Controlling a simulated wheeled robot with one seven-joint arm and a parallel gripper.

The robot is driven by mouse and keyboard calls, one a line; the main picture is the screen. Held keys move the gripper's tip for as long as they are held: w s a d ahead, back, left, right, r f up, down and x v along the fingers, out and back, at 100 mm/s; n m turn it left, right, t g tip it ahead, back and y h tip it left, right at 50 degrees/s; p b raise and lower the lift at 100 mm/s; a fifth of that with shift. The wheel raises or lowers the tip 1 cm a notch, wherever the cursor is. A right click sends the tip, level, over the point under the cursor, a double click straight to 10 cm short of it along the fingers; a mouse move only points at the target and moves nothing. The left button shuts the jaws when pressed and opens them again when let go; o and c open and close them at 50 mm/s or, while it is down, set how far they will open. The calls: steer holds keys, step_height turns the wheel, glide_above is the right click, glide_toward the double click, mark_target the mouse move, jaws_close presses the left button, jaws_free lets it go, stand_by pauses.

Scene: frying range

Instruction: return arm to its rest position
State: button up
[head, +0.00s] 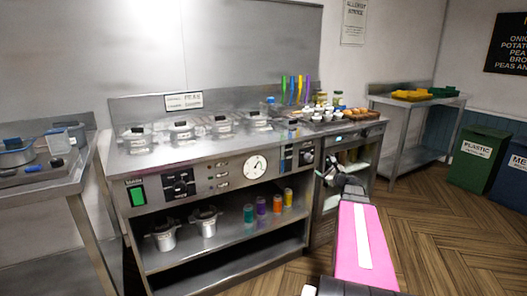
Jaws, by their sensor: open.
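My arm reaches out from the bottom of the head view, with a pink link that has a white stripe along it. My gripper (335,174) is the dark part beyond the pink link, in front of the right end of the frying range (225,181). It is small in the picture. It is open, and I see nothing held in it. Parts of the gripper are hidden behind my own arm.
Lidded fryer wells line the range top. Jars and small pots (325,113) crowd its right end. Coloured cups (262,206) stand on the shelf below. A steel side table (418,100) and a green bin (479,158) stand at right. Wooden floor (440,225) is clear there.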

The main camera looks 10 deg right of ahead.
steer(key=s+a+f+n+g+y, duration=0.1)
steer(key=s+a+f+n+g, duration=0.25)
steer(key=a, duration=0.35)
steer(key=s+a+f+n+g, duration=0.3)
steer(key=a+f+n, duration=0.2)
steer(key=a, duration=0.2)
steer(key=s+a+f+n+g+y, duration=0.1)
steer(key=s+a+f+n+g, duration=0.3)
steer(key=a, duration=0.4)
steer(key=s+a+f+n+g+h, duration=0.2)
steer(key=s+f+n+g+h, duration=0.1)
steer(key=s+n, duration=0.3)
steer(key=s+a+f+n+g+h, duration=0.2)
steer(key=s+f+n+g+h, duration=0.1)
steer(key=s+f+n+h, duration=0.1)
steer(key=s+n+h, duration=0.1)
steer(key=s+n, duration=0.1)
steer(key=s, duration=0.1)
steer(key=shift+s+a+f+g, duration=0.2)
steer(key=shift+s+a+g, duration=0.05)
steer(key=shift+a+g, duration=0.15)
